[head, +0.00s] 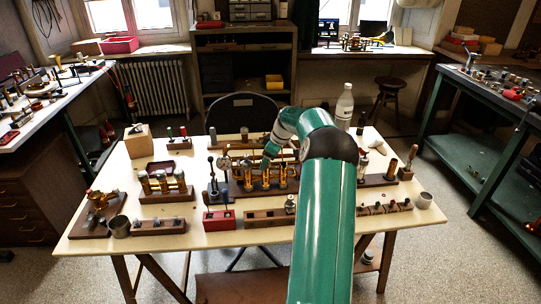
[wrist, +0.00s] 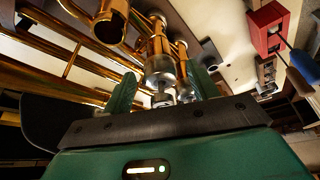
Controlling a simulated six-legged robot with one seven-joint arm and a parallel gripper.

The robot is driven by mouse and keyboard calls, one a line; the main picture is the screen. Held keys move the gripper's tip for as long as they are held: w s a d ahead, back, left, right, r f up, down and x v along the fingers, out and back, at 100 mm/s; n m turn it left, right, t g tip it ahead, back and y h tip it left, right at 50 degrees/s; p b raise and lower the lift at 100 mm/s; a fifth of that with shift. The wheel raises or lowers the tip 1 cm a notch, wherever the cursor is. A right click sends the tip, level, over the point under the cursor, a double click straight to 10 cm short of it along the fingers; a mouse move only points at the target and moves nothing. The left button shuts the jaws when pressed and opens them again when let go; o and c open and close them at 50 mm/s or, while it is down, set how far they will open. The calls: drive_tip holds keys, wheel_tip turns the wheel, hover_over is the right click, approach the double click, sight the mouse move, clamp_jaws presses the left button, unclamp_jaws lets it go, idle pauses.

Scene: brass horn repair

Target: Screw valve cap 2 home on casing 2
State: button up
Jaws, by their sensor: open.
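My gripper (wrist: 161,76) is open in the wrist view, its two green fingers spread on either side of a silver knurled cap (wrist: 160,67). The cap sits at the end of a brass casing (wrist: 158,44); I cannot tell from its look which number it bears or how tightly it is seated. A smaller silvery part shows below it between the fingers, partly hidden by the gripper body. In the head view my gripper (head: 270,150) is over the row of upright brass casings (head: 265,177) in a dark wooden block, and my arm hides part of that row.
Three brass cylinders (head: 162,182) stand in a block at left. A red box (head: 219,220), a wooden rack (head: 267,217) and a metal cup (head: 118,226) stand at the front. A white bottle (head: 344,106) stands behind. Brass tubes (wrist: 75,60) crowd the gripper's left in the wrist view.

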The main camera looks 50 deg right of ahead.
drive_tip(key=c, duration=1.2)
drive_tip(key=shift+o, duration=0.2)
drive_tip(key=m, duration=0.1)
drive_tip(key=m+h, duration=0.1)
drive_tip(key=m, duration=0.1)
drive_tip(key=shift+a, duration=0.3)
drive_tip(key=shift+m+h, duration=0.5)
drive_tip(key=shift+m, duration=0.6)
drive_tip(key=m+h, duration=0.1)
drive_tip(key=m, duration=0.2)
drive_tip(key=shift+w+a, duration=0.1)
drive_tip(key=shift+a, duration=0.1)
drive_tip(key=shift+m+h, duration=0.5)
drive_tip(key=shift+m, duration=0.6)
